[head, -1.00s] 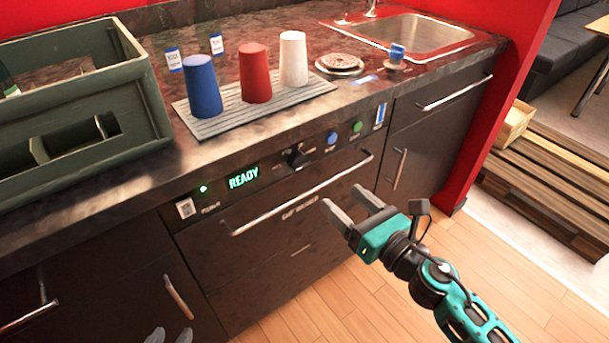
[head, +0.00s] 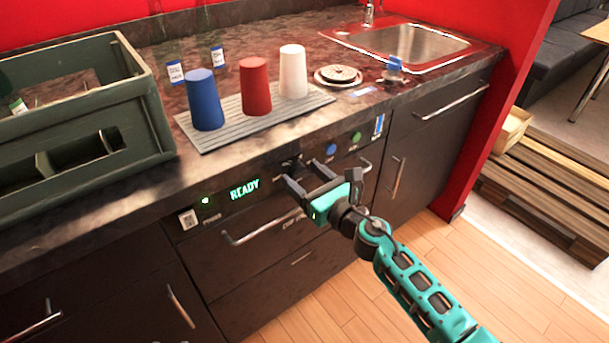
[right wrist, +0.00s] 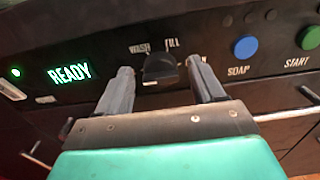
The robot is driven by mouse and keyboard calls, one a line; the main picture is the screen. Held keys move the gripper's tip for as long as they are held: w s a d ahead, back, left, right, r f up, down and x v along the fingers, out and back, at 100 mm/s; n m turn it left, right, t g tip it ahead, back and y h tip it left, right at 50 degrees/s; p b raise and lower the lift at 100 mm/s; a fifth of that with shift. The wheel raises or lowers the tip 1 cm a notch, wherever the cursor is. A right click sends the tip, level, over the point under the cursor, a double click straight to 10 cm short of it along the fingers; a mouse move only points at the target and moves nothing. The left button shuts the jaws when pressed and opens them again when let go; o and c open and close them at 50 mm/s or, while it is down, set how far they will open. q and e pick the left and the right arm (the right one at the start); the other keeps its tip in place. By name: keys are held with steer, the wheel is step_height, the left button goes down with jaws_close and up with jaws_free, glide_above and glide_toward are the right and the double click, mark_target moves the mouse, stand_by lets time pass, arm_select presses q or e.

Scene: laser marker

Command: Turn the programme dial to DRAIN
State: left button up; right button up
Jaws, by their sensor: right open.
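The programme dial (right wrist: 160,70) is a black knob on the dark front panel, with WASH and FILL printed above it. The label at its right is partly hidden by a finger. In the head view the dial (head: 292,164) shows just beyond the fingertips. My right gripper (head: 302,184) is open in front of the panel. In the right wrist view its two fingers (right wrist: 160,83) stand left and right of the dial, with gaps on both sides. I cannot tell whether the tips reach past the knob's face. My left gripper does not show clearly in either view.
The display (right wrist: 70,73) reads READY. A blue SOAP button (right wrist: 245,47) and a green START button (right wrist: 309,38) are right of the dial. A long handle bar (head: 262,228) runs below. Blue, red and white cups stand on a ribbed mat (head: 213,137) above.

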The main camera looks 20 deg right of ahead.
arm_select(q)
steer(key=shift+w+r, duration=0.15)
arm_select(e)
steer(key=shift+w, duration=0.2)
steer(key=c, duration=1.1)
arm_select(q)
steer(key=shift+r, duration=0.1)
arm_select(e)
steer(key=shift+o, duration=0.2)
